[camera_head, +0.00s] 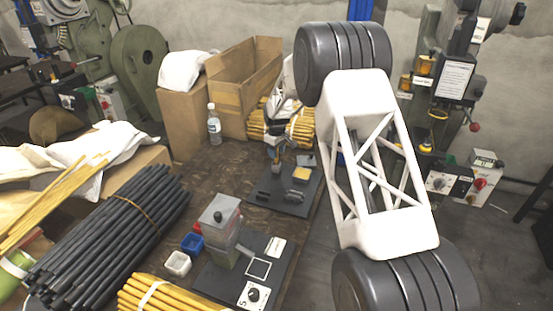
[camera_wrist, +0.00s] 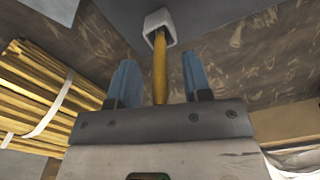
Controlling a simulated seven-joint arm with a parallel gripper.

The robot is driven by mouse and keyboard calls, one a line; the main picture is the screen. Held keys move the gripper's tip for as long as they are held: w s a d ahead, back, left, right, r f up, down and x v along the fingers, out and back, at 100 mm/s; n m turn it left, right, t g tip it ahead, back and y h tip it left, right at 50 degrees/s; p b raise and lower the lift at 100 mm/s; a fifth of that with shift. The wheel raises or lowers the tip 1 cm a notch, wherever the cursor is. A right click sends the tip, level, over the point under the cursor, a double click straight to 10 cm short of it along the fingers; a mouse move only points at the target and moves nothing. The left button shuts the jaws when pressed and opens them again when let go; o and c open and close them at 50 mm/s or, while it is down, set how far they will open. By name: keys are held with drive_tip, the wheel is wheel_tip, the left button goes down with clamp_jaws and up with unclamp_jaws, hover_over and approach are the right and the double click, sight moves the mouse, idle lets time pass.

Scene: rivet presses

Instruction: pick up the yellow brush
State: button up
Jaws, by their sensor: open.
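The yellow brush (camera_wrist: 159,65) shows in the wrist view as a yellow handle. Its far end is in a small whitish square cup (camera_wrist: 158,18), and its near end is hidden behind my gripper's body. My gripper (camera_wrist: 158,82) is open, with one blue finger on each side of the handle. I see a gap on both sides; whether the handle is fully between the fingers in depth, I cannot tell. In the head view my gripper (camera_head: 277,156) is low over the far dark work plate (camera_head: 286,198), and the brush is too small to tell there.
Bundled yellow sticks (camera_wrist: 40,90) lie left of my gripper in the wrist view. In the head view, cardboard boxes (camera_head: 240,85) and a bottle (camera_head: 214,125) stand behind left. A nearer press (camera_head: 220,230), white cup (camera_head: 178,263) and dark rod bundle (camera_head: 105,225) are in front.

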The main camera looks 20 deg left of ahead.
idle(0.3)
clamp_jaws()
drive_tip(key=shift+r, duration=0.1)
drive_tip(key=shift+r, duration=4.9)
